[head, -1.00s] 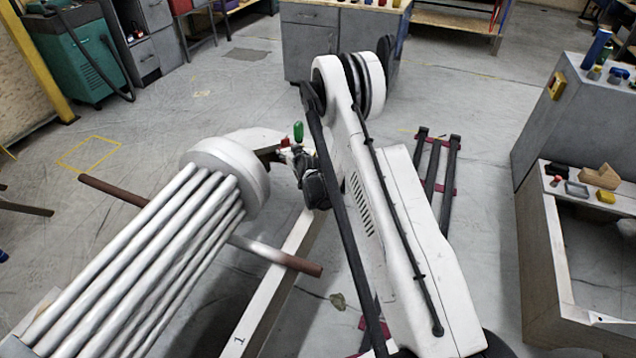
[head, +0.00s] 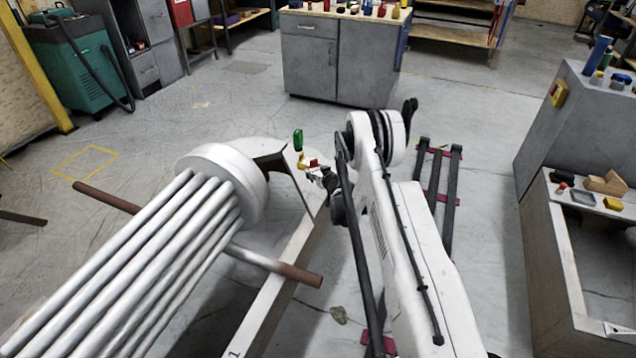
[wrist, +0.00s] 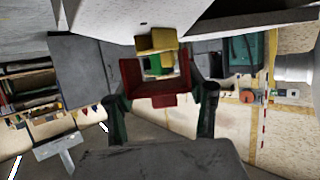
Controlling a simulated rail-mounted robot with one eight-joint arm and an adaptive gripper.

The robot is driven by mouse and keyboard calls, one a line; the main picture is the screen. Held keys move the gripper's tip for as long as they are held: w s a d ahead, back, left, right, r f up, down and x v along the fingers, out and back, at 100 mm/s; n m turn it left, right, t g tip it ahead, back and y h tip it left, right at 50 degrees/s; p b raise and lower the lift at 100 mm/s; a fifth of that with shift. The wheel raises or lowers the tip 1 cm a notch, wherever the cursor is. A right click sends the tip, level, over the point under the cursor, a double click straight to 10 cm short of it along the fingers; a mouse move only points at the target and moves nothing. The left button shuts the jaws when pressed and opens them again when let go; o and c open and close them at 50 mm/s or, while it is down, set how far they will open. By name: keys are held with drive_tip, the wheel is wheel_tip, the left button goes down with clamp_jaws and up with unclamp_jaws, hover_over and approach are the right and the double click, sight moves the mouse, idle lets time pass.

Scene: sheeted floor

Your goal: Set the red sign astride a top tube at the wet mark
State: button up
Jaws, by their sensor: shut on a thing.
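My gripper (head: 318,172) is shut on the red sign (head: 314,162), a small red piece at the fingertips. In the wrist view the red sign (wrist: 160,98) sits between the two dark fingers, with yellow and green parts in its opening and above it. In the head view a green piece (head: 298,140) on a yellow piece (head: 301,160) stands just left of the sign; I cannot tell whether they are joined to it. The tubes (head: 165,245) are a pale bundle at lower left, entering a round white end. I cannot make out a wet mark.
A rusty bar (head: 294,274) crosses beneath the tubes. A grey cabinet (head: 335,60) stands behind, and a grey bench (head: 548,255) with small objects is at right. Dark rails (head: 435,190) lie on the floor right of my arm. Floor at left is mostly clear.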

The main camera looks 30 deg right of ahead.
drive_tip(key=shift+d+f, duration=0.35)
drive_tip(key=shift+d, duration=0.05)
wheel_tip(320, 180, down, 4)
drive_tip(key=shift+r+b, duration=0.1)
drive_tip(key=shift+b, duration=0.9)
drive_tip(key=o, duration=1.2)
drive_tip(key=shift+o, duration=0.2)
drive_tip(key=shift+s, duration=0.1)
